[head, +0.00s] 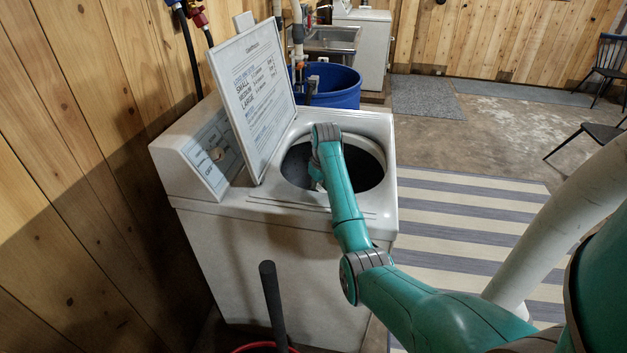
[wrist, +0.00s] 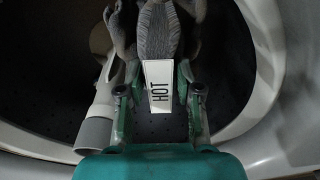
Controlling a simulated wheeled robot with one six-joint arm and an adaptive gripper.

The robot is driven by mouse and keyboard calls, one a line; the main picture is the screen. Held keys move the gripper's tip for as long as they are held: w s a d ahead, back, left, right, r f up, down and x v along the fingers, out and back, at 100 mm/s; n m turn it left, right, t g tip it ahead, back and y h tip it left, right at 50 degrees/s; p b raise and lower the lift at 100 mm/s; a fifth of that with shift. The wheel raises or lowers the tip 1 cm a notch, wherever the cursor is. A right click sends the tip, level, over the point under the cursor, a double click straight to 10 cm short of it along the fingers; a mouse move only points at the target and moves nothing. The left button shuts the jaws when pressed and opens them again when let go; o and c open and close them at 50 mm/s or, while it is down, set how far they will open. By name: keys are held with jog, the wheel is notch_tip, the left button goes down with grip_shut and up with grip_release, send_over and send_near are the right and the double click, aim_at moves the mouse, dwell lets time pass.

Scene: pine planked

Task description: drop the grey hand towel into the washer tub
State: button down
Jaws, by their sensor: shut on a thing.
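The white top-loading washer (head: 270,260) stands against the left wall with its lid up. Its round dark washer tub (head: 367,172) is open, and its perforated inside fills much of the wrist view (wrist: 225,75). My gripper (wrist: 158,75) reaches down into the opening; in the head view my arm hides the fingertips. The grey hand towel (wrist: 157,30) hangs bunched between and beyond the fingers, over the tub. A white tag reading HOT (wrist: 159,86) lies between the fingers. The gripper is shut on the towel. The towel cannot be made out in the head view.
The raised lid (head: 252,95) stands just left of the opening. A blue bin (head: 330,86) and a sink (head: 330,40) are behind the washer. A pale tubular part (wrist: 98,120) is left of the gripper in the tub. A striped rug (head: 470,225) lies right.

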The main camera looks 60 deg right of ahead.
jog(key=shift+f, duration=0.5)
jog(key=c, duration=0.7)
grip_release()
jog(key=shift+r, duration=0.1)
jog(key=r, duration=0.7)
jog(key=shift+s+a+r, duration=0.15)
jog(key=shift+s, duration=0.25)
